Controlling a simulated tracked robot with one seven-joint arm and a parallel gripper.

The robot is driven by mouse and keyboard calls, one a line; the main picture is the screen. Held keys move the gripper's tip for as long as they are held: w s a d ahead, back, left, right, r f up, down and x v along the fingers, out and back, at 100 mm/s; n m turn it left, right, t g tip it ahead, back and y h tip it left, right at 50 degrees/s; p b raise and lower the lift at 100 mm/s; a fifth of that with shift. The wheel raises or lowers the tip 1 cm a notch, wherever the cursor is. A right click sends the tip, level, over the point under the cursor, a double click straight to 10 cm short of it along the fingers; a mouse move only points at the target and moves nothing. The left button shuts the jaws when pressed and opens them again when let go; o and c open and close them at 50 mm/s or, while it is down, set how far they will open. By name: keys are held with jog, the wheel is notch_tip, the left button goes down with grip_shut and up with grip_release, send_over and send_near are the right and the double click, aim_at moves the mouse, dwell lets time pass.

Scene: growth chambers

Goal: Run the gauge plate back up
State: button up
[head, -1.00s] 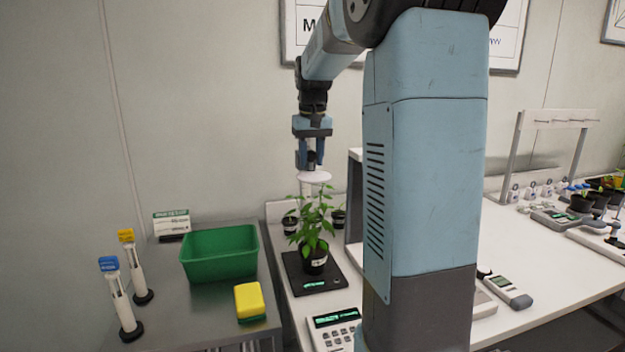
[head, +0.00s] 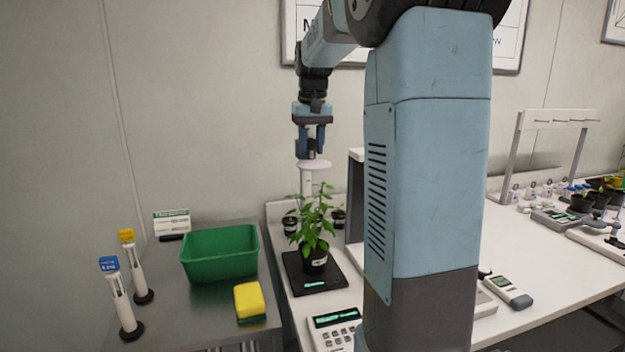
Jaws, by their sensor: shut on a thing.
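The gauge plate (head: 314,165) is a white disc on a pale upright post (head: 306,182), level above a leafy potted plant (head: 314,225). The plant stands on a black pad (head: 313,285) with a small green display. My gripper (head: 311,148) points down over the plate and is shut on a dark knob (head: 310,153) on top of it. The plate is above most of the leaves; whether it touches the top leaf is unclear.
Small dark pots (head: 290,225) stand behind the plant. A keypad device (head: 334,328) is in front. To the left, a metal table holds a green bin (head: 219,253), a yellow sponge (head: 249,300) and two capped posts. My column hides the middle of the bench.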

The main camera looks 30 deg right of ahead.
aim_at(312, 139)
jog(key=shift+r, duration=0.85)
jog(key=o, duration=1)
jog(key=shift+o, duration=0.2)
jog(key=shift+s+a+r, duration=0.1)
jog(key=shift+s+r, duration=0.1)
jog(key=shift+r, duration=1.85)
jog(key=shift+s+r, duration=0.2)
jog(key=shift+r, duration=1.8)
